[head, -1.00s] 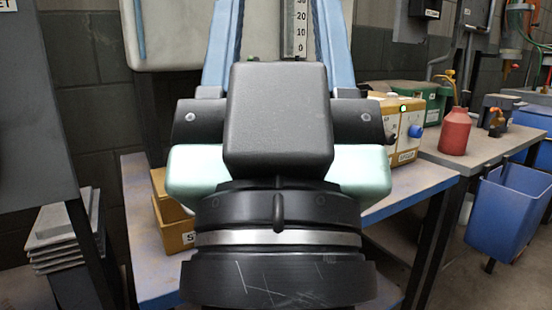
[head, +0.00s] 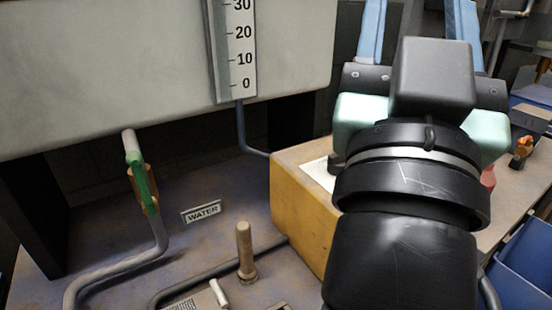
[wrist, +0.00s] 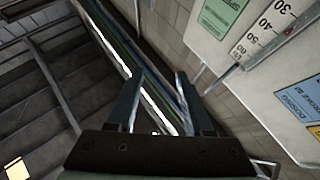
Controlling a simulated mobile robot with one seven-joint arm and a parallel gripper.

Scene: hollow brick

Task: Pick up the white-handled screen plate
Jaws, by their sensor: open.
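What looks like the white-handled screen plate (head: 190,304) lies at the bottom edge of the head view, mostly cut off. Its short white handle (head: 218,292) stands up, with a patch of small holes beside it. My gripper (head: 418,15) is at the upper right of the head view, well above and to the right of the plate. Its blue fingers are apart, and their tips run out of the frame. In the wrist view my gripper (wrist: 160,78) is open with nothing held. The plate is not seen there.
A wooden peg-like handle (head: 246,250) stands right of the plate. A yellow box (head: 300,215) stands between it and my arm. A pipe with a green-handled valve (head: 143,185) rises at left, near a WATER label (head: 201,212). A large pale tank (head: 100,70) overhangs the bench.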

